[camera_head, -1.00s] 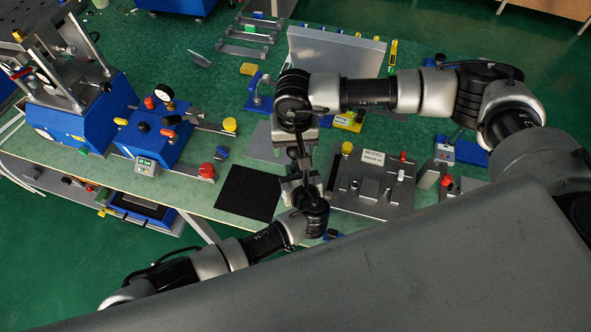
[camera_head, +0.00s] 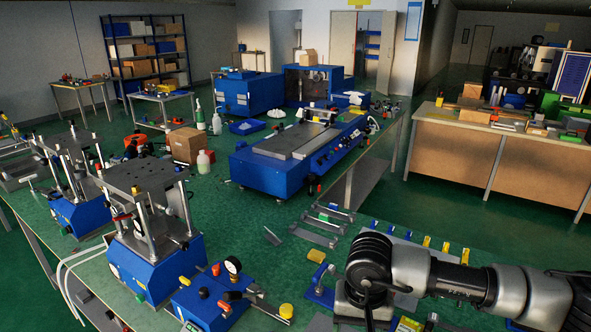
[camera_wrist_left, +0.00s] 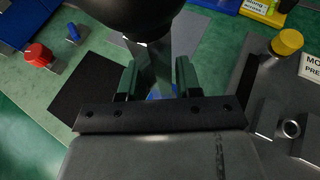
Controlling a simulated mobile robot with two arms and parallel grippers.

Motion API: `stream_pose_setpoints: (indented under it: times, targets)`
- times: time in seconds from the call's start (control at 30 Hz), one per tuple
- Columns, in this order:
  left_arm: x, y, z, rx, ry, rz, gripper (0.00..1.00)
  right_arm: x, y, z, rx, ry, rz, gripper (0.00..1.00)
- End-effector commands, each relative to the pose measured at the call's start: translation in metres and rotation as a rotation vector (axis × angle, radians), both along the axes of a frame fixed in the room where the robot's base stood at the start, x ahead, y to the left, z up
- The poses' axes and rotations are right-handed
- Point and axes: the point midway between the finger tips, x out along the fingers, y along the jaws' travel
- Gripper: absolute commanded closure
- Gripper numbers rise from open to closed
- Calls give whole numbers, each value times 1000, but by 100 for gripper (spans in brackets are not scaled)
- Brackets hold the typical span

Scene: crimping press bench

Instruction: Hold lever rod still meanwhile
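In the left wrist view my left gripper (camera_wrist_left: 157,80) has its two dark green fingers apart. A grey metallic piece (camera_wrist_left: 152,62) shows between and beyond them. I cannot tell if it is the lever rod, or if the fingers touch it. A large black rounded part hides the area above it. In the head view my right arm comes in at the lower right. Its wrist hides its gripper fingers and what lies below. My left gripper is outside the head view. I cannot clearly pick out the lever rod in either view.
A blue press with a gauge (camera_head: 208,300) stands at the lower left, beside a larger column press (camera_head: 152,262). A long blue machine (camera_head: 290,160) stands further back. In the wrist view lie a black mat (camera_wrist_left: 82,88), a red button (camera_wrist_left: 39,55) and a grey fixture plate with a yellow knob (camera_wrist_left: 287,42).

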Motion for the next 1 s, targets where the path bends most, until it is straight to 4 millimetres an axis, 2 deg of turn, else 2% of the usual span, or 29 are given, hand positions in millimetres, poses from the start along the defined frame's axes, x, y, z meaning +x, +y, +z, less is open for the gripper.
stream_pose_setpoints:
  times: [0.33,0.67,0.93,1.0]
  targets:
    - [0,0,2,0,0,0,64,0,0,1,0,0,0,30]
    - [0,0,16,0,0,0,64,0,0,16,0,0,0,30]
    - [0,0,15,0,0,0,64,0,0,15,0,0,0,30]
    - [0,0,15,0,0,0,53,0,0,15,0,0,0,30]
